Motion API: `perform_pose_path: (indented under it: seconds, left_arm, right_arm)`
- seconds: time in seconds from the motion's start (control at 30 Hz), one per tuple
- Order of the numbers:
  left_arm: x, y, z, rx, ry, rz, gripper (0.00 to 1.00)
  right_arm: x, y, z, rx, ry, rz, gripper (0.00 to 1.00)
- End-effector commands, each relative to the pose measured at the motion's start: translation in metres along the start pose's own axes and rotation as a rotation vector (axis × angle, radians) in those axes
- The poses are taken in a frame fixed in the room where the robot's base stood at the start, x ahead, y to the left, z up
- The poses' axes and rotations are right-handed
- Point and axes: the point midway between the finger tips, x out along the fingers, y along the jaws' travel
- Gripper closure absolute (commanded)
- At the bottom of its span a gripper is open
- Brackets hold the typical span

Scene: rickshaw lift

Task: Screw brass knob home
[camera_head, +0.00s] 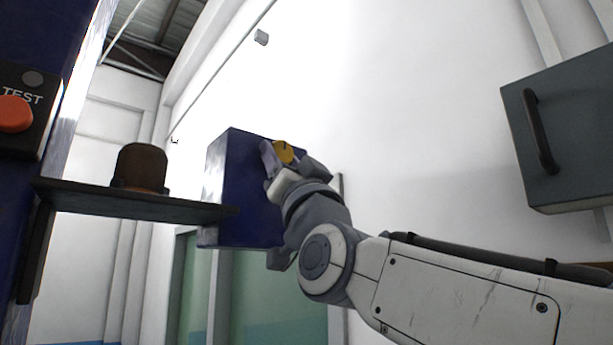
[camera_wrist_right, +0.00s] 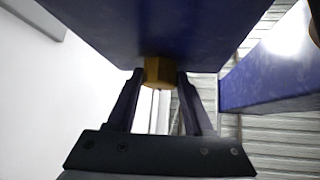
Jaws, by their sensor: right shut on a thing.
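The brass knob (camera_head: 284,152) is a small yellow-gold piece at the right side of a dark blue box (camera_head: 228,190). In the right wrist view the knob (camera_wrist_right: 158,72) sits between the two fingertips of my right gripper (camera_wrist_right: 160,82), right under the edge of a blue face (camera_wrist_right: 150,25). It looks to touch that face, but how deep it sits is hidden. My right gripper (camera_head: 279,160) is shut on the knob. My left gripper is not in view.
A dark shelf (camera_head: 120,204) with a brown rounded piece (camera_head: 141,168) juts from a blue post at the left. An orange button (camera_head: 15,114) marked TEST is on the post. A grey cabinet (camera_head: 575,125) with a handle hangs at the right.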

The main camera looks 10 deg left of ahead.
Motion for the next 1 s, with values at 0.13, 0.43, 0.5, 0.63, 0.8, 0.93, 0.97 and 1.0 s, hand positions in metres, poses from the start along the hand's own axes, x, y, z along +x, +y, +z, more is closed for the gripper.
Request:
perform_pose_path:
  seconds: [0.13,0.43,0.5,0.63,0.8,0.93,0.97,1.0]
  left_arm:
    - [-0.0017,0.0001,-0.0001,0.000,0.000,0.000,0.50]
    - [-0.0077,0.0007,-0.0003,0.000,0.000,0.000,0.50]
    - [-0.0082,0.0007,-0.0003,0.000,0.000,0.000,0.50]
    - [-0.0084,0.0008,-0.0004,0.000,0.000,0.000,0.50]
    - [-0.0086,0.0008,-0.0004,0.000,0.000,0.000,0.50]
    - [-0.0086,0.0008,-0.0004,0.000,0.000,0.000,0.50]
    - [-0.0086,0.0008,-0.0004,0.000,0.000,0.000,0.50]
    - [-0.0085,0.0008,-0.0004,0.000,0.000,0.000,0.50]
  right_arm:
    - [0.0009,-0.0031,-0.0035,0.061,0.004,0.055,1.00]
    - [0.0016,-0.0054,-0.0053,0.189,0.002,0.184,1.00]
    - [0.0018,-0.0059,-0.0055,0.220,0.001,0.216,1.00]
    - [0.0018,-0.0060,-0.0058,0.270,-0.001,0.268,1.00]
    - [0.0014,-0.0056,-0.0059,0.301,-0.004,0.304,1.00]
    - [0.0013,-0.0054,-0.0058,0.303,-0.005,0.308,1.00]
    - [0.0013,-0.0054,-0.0059,0.303,-0.005,0.308,1.00]
    - [0.0013,-0.0053,-0.0059,0.303,-0.005,0.307,1.00]
